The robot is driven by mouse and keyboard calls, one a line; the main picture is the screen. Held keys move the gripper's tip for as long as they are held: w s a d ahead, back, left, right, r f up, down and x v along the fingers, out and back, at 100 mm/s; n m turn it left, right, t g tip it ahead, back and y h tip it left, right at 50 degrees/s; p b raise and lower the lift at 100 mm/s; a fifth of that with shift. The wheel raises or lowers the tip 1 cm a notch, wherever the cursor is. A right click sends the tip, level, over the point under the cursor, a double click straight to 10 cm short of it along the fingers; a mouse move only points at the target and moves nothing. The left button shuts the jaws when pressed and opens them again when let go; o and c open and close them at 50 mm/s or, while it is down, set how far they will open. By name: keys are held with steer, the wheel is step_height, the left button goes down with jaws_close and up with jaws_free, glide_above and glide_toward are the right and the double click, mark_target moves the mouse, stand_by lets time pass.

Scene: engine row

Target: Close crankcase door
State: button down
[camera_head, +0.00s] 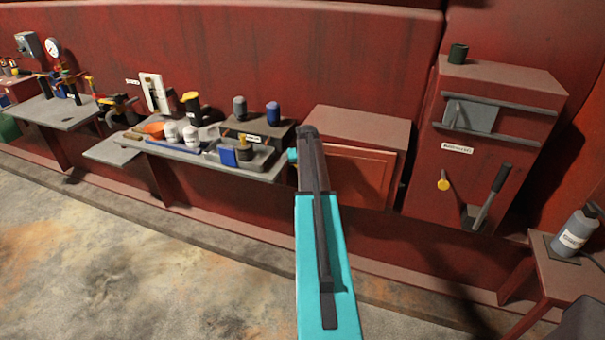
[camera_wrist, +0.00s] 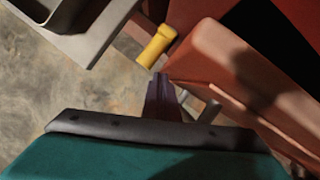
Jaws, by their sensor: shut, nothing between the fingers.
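The crankcase door looks like the orange-red panel (camera_head: 365,172) on the front of a red box (camera_head: 362,122) in the head view. My arm covers its left part. I cannot tell from the head view how far it stands open. In the wrist view a reddish-brown panel (camera_wrist: 235,75) fills the right, with dark shadow behind it. My gripper (camera_wrist: 163,98) is shut and empty, close to that panel's left end; whether it touches cannot be told. A yellow handle (camera_wrist: 157,46) shows just beyond the fingertips.
A grey shelf (camera_head: 215,155) with bottles, cans and a tray stands left of the box. A red cabinet (camera_head: 485,145) with a lever and yellow knob stands right. A bottle (camera_head: 577,230) sits on a small stand at far right. The floor in front is clear.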

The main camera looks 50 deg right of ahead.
steer(key=s+a+r+p, duration=0.3)
steer(key=a+r+p, duration=0.3)
steer(key=r+p, duration=0.2)
steer(key=shift+s+a+r, duration=0.3)
steer(key=shift+a+r, duration=0.1)
steer(key=shift+r, duration=0.25)
stand_by(1.0)
